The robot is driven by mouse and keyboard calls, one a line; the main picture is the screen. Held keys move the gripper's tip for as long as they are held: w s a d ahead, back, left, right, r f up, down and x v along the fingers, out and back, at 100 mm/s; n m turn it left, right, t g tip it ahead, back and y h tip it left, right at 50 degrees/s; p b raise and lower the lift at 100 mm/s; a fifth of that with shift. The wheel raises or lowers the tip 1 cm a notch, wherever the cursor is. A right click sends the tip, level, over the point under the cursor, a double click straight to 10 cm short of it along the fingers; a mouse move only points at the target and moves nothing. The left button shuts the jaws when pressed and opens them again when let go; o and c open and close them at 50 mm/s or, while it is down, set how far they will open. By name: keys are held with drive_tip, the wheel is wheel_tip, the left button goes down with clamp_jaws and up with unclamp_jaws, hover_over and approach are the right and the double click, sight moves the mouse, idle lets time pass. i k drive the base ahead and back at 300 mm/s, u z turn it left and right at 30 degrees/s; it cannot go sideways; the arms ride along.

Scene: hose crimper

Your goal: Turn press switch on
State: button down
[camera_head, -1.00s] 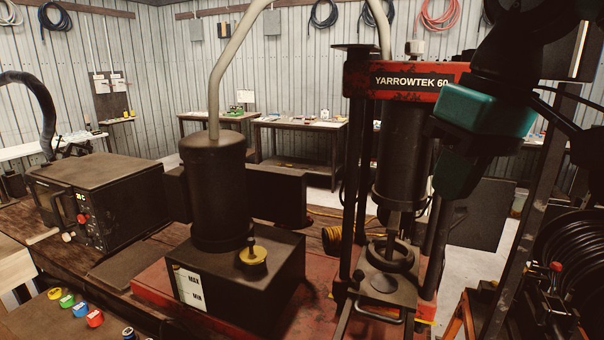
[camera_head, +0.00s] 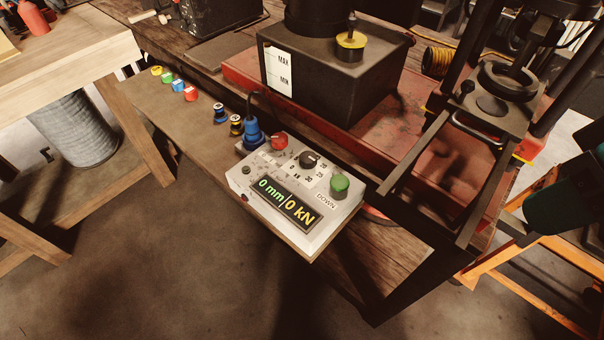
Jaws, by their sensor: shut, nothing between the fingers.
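The press control box (camera_head: 262,176) is light grey and sits near the front edge of the bench, in the middle of the head view. Its lit display (camera_head: 285,204) reads 0 mm and 0 kN. On its top are a red button (camera_head: 279,142), a black dial (camera_head: 309,160) with numbers around it, and a green button (camera_head: 340,185) near the word DOWN. A blue plug (camera_head: 252,135) stands at its back left corner. I cannot tell which control is the press switch. A teal part of my arm shows at the right edge; my gripper's fingers are out of view.
The press frame (camera_head: 497,118) and the dark pump tank (camera_head: 322,78) stand behind the box. Several coloured caps (camera_head: 178,86) lie along the bench edge to the left. A wooden table (camera_head: 75,50) is at far left. Open floor lies in front.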

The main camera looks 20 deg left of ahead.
sight(278, 141)
drive_tip(key=u, duration=1.25)
drive_tip(key=k, duration=0.15)
drive_tip(key=u, duration=0.6)
drive_tip(key=i, duration=0.3)
drive_tip(key=z, duration=0.25)
